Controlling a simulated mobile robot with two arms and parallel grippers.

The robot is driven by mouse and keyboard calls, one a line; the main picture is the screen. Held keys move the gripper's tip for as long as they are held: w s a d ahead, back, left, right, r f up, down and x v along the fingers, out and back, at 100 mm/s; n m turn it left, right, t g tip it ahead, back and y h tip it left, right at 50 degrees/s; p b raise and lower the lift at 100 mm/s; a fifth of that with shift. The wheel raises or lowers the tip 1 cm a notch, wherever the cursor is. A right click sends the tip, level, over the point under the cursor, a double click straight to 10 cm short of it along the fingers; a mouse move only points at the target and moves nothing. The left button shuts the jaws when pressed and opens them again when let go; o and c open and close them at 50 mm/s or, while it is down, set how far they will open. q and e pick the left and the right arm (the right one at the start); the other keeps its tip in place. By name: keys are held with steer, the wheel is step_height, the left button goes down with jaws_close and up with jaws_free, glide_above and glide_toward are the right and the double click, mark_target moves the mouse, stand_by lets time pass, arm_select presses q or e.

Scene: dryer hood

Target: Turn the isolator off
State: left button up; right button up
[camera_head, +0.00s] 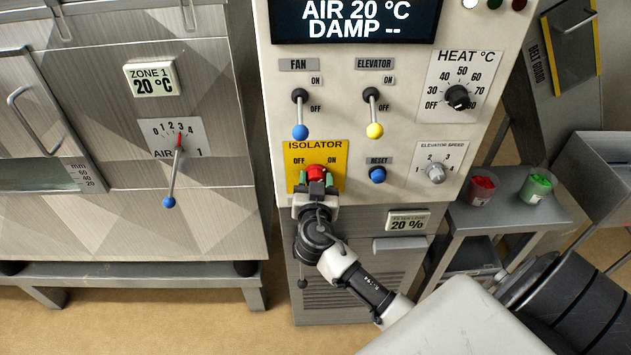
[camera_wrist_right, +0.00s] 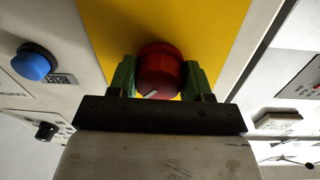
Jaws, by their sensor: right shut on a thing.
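The isolator is a red rotary knob (camera_head: 317,173) on a yellow plate (camera_head: 334,153) marked OFF at left and ON at right. My right gripper (camera_head: 317,179) is at the knob, with its green fingers on either side of it. In the right wrist view the red knob (camera_wrist_right: 160,72) sits between the two green fingers (camera_wrist_right: 158,78), and a pale pointer mark shows on its lower face. The gripper is shut on the knob. In the head view the gripper hides the lower knob and the pointer's direction. My left gripper is not in view.
The blue RESET button (camera_head: 377,175) is just right of the yellow plate. The FAN lever (camera_head: 300,131) and ELEVATOR lever (camera_head: 375,130) hang above. The HEAT dial (camera_head: 457,97) is upper right. A side table (camera_head: 512,214) holds red and green cups.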

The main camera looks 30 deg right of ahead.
steer(key=n+b, duration=0.2)
steer(key=n, duration=0.1)
steer(key=shift+f, duration=0.15)
steer(key=shift+n+b, duration=0.35)
steer(key=shift+n, duration=0.55)
steer(key=n, duration=0.2)
steer(key=shift+n, duration=0.4)
steer(key=n, duration=0.4)
steer(key=shift+d+n+t, duration=0.1)
steer(key=shift+n+t, duration=0.3)
steer(key=n, duration=0.3)
steer(key=n+p, duration=0.1)
steer(key=n, duration=0.1)
steer(key=shift+r+n+y, duration=0.2)
steer(key=shift+n+y, duration=0.1)
steer(key=shift+n, duration=0.1)
steer(key=o, duration=0.9)
